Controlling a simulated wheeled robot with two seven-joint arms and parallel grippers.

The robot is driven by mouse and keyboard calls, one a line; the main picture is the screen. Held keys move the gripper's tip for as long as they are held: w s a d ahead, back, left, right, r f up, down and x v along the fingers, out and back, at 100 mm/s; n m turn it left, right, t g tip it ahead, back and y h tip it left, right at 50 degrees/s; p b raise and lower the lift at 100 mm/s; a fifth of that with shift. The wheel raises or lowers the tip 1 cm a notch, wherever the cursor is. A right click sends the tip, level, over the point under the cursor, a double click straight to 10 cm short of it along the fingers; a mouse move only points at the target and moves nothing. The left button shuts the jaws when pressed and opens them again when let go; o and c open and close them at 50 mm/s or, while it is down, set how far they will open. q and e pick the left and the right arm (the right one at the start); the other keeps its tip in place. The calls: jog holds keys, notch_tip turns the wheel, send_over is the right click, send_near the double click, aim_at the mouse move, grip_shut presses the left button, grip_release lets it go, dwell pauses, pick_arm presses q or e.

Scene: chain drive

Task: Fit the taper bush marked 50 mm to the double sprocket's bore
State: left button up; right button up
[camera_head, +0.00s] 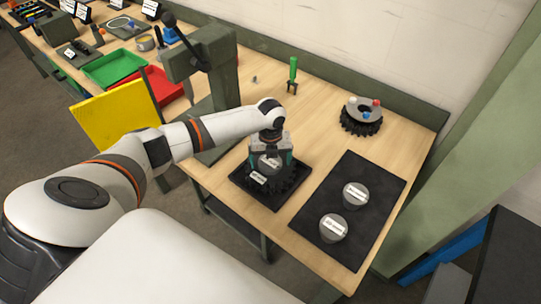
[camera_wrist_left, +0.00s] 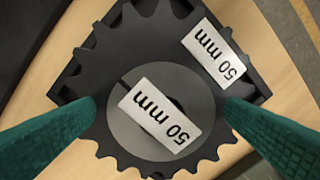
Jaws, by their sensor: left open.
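The double sprocket (camera_head: 289,186) is dark and toothed and lies flat on a small black base on the bench. It fills much of the left wrist view (camera_wrist_left: 98,68), with a white 50 mm label (camera_wrist_left: 215,53) on its face. A round grey taper bush with a 50 mm label (camera_wrist_left: 125,135) sits at the sprocket's bore; I cannot tell how deep. In the head view the bush (camera_head: 268,164) shows between my fingers. My left gripper (camera_wrist_left: 160,108) is open, its green fingers on either side of the bush, apart from it. My right gripper is not in view.
Two more grey labelled bushes (camera_head: 355,195) (camera_head: 332,227) stand on a black mat (camera_head: 365,169) to the right. A green-handled tool (camera_head: 292,72) stands behind.

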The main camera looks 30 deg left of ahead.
aim_at(271, 162)
pick_arm(q)
notch_tip(271, 162, up, 12)
jog(key=b, duration=0.3)
jog(key=shift+f, duration=0.15)
